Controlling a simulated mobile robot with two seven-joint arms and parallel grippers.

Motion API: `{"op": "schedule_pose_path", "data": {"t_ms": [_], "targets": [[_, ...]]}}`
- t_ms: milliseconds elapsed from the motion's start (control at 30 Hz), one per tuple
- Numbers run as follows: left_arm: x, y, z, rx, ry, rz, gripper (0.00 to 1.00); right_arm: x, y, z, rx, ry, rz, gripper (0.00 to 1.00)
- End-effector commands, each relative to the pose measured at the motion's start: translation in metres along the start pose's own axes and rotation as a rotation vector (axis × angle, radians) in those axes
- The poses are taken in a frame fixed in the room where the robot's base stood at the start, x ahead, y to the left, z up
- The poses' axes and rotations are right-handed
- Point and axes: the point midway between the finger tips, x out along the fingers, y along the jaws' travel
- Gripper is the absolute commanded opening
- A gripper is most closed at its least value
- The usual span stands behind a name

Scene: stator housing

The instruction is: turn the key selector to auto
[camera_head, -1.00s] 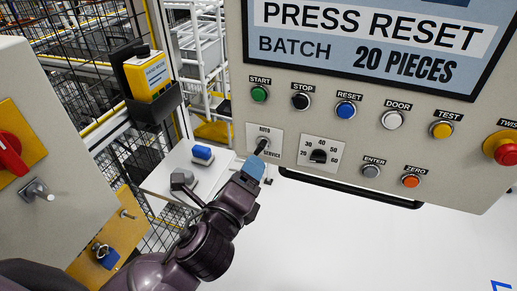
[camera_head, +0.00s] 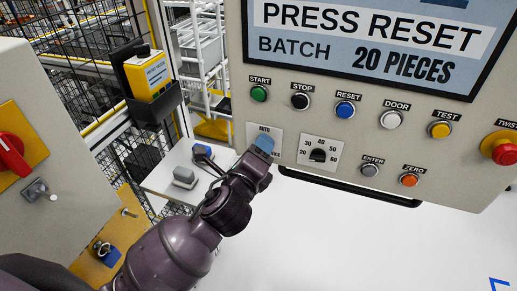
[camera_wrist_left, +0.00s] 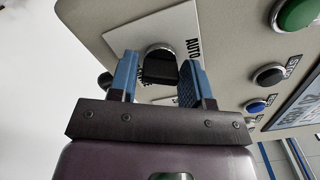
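The key selector has a black knob (camera_wrist_left: 160,66) on a white plate marked AUTO on the control panel. In the head view its plate (camera_head: 277,132) shows with the AUTO label, but my left gripper (camera_head: 264,143) hides the knob. In the left wrist view my left gripper (camera_wrist_left: 158,82) is open, with one blue fingertip on each side of the knob. A small gap shows on the left side; on the right I cannot tell if the finger touches. My right gripper is not in view.
A dial (camera_head: 318,155) sits right of the selector, and the green START button (camera_head: 259,93) is above it. A black handle (camera_head: 350,188) runs along the panel's lower edge. A white shelf (camera_head: 160,182) with small parts lies left of my forearm. A grey cabinet (camera_head: 50,140) stands at left.

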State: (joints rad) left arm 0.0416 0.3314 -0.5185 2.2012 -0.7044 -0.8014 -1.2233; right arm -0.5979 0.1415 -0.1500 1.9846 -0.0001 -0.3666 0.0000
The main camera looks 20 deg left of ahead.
Motion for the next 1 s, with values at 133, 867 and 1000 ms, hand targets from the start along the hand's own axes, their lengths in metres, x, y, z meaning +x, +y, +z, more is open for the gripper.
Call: {"op": "schedule_pose_path", "data": {"t_ms": [133,867,1000], "targets": [[0.0,0.0,0.0,0.0,0.0,0.0,0.22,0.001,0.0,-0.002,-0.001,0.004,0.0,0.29],[0.0,0.0,0.0,-0.28,-0.001,0.004,0.12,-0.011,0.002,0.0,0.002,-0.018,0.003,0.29],[0.0,0.0,0.0,-0.372,-0.001,0.003,0.12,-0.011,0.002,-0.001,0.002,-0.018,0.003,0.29]]}}
